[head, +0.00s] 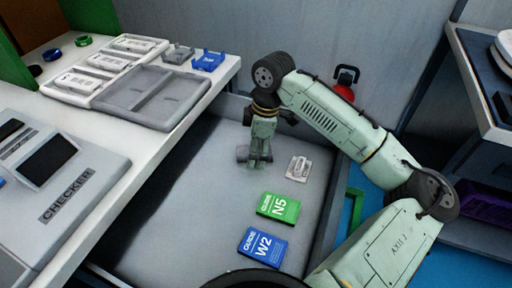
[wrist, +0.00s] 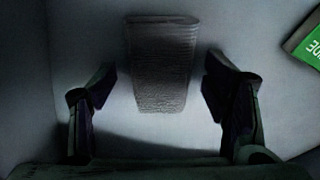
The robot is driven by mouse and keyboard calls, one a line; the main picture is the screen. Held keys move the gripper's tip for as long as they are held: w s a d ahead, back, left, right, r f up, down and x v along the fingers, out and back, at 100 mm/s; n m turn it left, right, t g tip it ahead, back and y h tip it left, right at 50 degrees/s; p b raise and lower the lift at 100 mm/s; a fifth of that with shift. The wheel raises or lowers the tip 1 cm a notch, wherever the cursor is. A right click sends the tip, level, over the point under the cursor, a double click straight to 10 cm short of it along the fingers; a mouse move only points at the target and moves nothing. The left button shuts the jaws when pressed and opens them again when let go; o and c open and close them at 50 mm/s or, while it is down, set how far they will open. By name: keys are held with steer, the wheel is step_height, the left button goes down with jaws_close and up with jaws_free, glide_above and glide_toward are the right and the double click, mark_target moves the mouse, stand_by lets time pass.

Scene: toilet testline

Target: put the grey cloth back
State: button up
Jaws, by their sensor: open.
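The grey cloth (wrist: 162,62) looks like a rolled, ribbed bundle lying on the grey floor of an open drawer (head: 190,190). In the wrist view it lies between and ahead of my open fingers, with bare floor showing on both sides. My gripper (head: 256,163) points down into the drawer in the head view; it also shows in the wrist view (wrist: 159,82) with its fingers spread wide and holding nothing. In the head view only a small grey end of the cloth (head: 242,153) shows left of the fingers; the rest is hidden behind them.
In the drawer lie a small white part (head: 298,167), a green N5 guide (head: 279,207) and a blue W2 guide (head: 262,246). The counter at left holds a grey tray (head: 150,97), white trays, blue and grey holders and a checker (head: 70,190). The drawer's left floor is clear.

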step_height(320, 180, up, 12)
steer(key=d, duration=0.1)
steer(key=shift+d, duration=0.4)
steer(key=shift+r, duration=0.1)
